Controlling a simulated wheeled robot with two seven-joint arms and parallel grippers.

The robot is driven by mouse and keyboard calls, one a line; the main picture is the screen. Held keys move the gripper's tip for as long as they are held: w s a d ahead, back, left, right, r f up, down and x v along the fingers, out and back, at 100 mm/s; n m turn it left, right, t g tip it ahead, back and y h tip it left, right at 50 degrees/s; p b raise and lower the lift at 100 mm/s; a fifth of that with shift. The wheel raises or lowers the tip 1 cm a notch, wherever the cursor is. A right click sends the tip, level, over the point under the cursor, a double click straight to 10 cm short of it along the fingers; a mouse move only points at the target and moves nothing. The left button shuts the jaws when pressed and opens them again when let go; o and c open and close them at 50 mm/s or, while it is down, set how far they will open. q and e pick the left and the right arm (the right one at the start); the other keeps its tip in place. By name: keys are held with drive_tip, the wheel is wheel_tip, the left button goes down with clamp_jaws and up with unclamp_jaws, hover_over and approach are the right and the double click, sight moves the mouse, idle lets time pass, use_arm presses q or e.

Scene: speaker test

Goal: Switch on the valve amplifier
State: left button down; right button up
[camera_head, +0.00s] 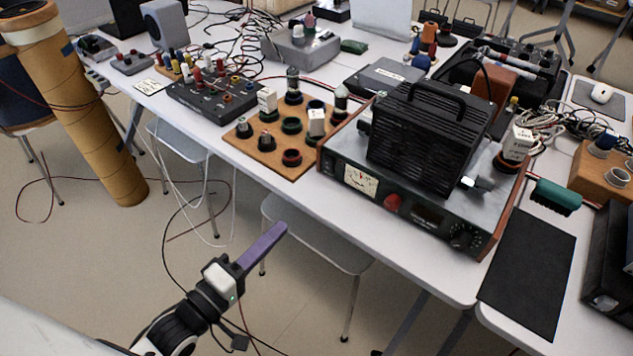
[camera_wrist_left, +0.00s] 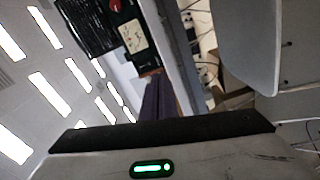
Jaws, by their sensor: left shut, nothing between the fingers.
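The valve amplifier (camera_head: 408,212) stands on the white table, right of centre in the head view. Its front panel has a cream meter (camera_head: 360,180), a red round part (camera_head: 392,202), a dark window and dark knobs (camera_head: 463,237) at the right end. A black ribbed cover with a handle sits on top. My left gripper (camera_head: 279,232), with purple fingers, is shut and empty in front of the table edge, left of the amplifier and apart from it. In the left wrist view the purple fingers (camera_wrist_left: 160,100) point towards the amplifier's meter (camera_wrist_left: 130,36). My right gripper is not in view.
A wooden board (camera_head: 262,148) with valves and sockets stands just left of the amplifier. A green-headed brush (camera_head: 556,196) and a black mat (camera_head: 528,272) lie to its right. A grey chair (camera_head: 318,240) is under the table edge near my left gripper. Loose cables hang there.

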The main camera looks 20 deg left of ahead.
use_arm(q)
drive_tip(key=r, duration=0.1)
drive_tip(key=r+n, duration=0.1)
drive_tip(key=r+n+t+h, duration=0.1)
drive_tip(key=shift+w+a, duration=0.3)
drive_tip(key=shift+w, duration=0.1)
approach(327, 162)
drive_tip(key=b+x, duration=0.1)
drive_tip(key=x, duration=0.5)
drive_tip(key=shift+w+d, duration=0.15)
drive_tip(key=shift+w, duration=0.05)
drive_tip(key=shift+r, duration=0.1)
